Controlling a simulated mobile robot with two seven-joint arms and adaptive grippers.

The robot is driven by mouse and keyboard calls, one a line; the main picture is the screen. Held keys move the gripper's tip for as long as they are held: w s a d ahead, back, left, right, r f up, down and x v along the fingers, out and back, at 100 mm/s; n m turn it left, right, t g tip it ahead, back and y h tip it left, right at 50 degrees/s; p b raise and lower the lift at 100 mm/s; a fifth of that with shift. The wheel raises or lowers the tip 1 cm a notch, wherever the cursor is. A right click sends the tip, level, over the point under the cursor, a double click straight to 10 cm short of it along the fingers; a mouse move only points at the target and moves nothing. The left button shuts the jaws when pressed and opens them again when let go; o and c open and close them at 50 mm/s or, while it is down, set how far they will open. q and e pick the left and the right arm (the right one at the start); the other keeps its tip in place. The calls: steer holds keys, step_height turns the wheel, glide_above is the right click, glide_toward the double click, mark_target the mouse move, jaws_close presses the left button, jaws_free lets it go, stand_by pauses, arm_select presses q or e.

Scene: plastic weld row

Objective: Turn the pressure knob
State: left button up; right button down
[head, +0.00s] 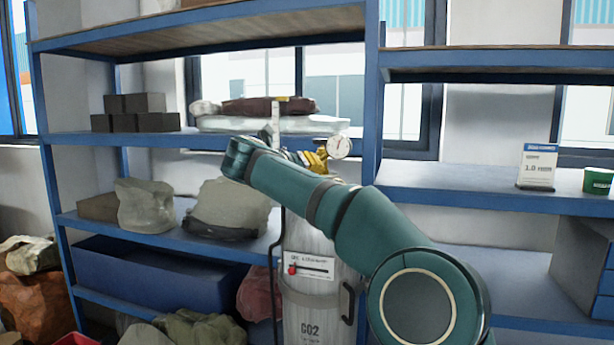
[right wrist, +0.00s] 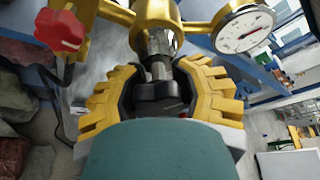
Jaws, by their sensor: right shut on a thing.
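The black pressure knob (right wrist: 160,95) sits at the end of a metal stem on the brass regulator (right wrist: 156,14) in the right wrist view. My right gripper (right wrist: 162,82) has its yellow ridged fingers on both sides of the knob and is shut on it. A white round gauge (right wrist: 243,28) and a red knob (right wrist: 62,30) flank the regulator. In the head view my right gripper (head: 316,160) shows as yellow fingers beside the gauge (head: 339,147), above the grey CO2 cylinder (head: 305,318). My arm hides the knob there. My left gripper is not in view.
Blue shelving (head: 372,90) surrounds the cylinder. Dark blocks (head: 135,113), grey sacks (head: 145,205) and a blue bin (head: 150,272) fill the left side. A white sign (head: 537,167) and a green container (head: 597,181) stand on the right shelf, with bare room left of them.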

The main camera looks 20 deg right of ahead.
steer(key=shift+a+f, duration=0.1)
steer(key=shift+f, duration=0.05)
steer(key=shift+c, duration=1.8)
jaws_free()
steer(key=v, duration=1.2)
